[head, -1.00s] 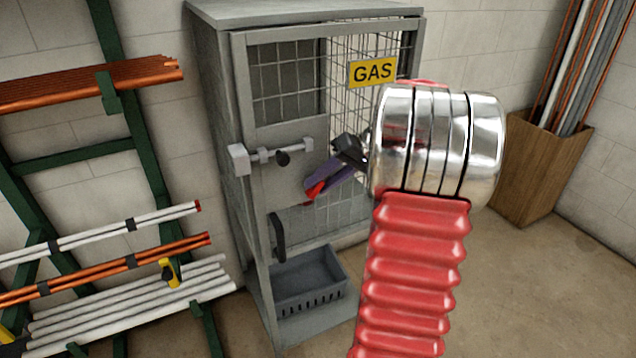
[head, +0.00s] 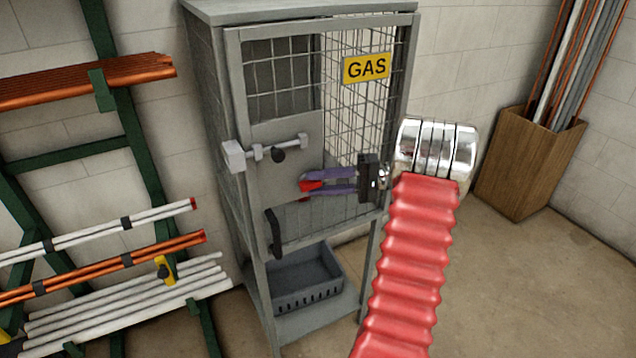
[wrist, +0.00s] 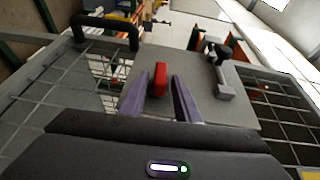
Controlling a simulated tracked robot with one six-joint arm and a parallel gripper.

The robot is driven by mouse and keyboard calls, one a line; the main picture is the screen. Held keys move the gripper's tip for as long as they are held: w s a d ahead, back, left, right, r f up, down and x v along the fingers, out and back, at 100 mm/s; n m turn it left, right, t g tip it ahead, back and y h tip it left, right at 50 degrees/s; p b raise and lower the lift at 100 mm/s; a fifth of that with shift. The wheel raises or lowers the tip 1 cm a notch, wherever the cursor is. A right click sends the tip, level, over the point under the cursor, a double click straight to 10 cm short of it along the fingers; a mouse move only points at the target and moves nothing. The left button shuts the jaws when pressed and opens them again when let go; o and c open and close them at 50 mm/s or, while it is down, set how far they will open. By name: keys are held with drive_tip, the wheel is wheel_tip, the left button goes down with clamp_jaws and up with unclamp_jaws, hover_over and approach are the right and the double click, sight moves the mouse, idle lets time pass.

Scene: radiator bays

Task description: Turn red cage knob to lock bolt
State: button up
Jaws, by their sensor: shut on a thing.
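The red knob (head: 308,186) is on the grey door panel of the gas cage, below and right of the bolt; it also shows in the wrist view (wrist: 159,80). My gripper (head: 312,184) reaches in from the right, roughly level, with its purple fingers one on each side of the knob, shut on it. The fingers hide part of the knob in the head view. The grey bolt (head: 291,144) lies across the upper panel, with a black handle (head: 278,155) on it and a pale block (head: 233,155) at its left end.
A black door handle (head: 274,234) is below and left of the knob. Wire mesh and a yellow GAS sign (head: 366,68) are above my gripper. A grey bin (head: 308,297) sits low in the cage. Pipe racks stand left; a wooden pipe box (head: 528,165) stands right.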

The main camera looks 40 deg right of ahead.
drive_tip(key=shift+f+y, duration=0.2)
drive_tip(key=shift+y, duration=0.1)
drive_tip(key=o, duration=0.7)
drive_tip(key=shift+d, duration=0.1)
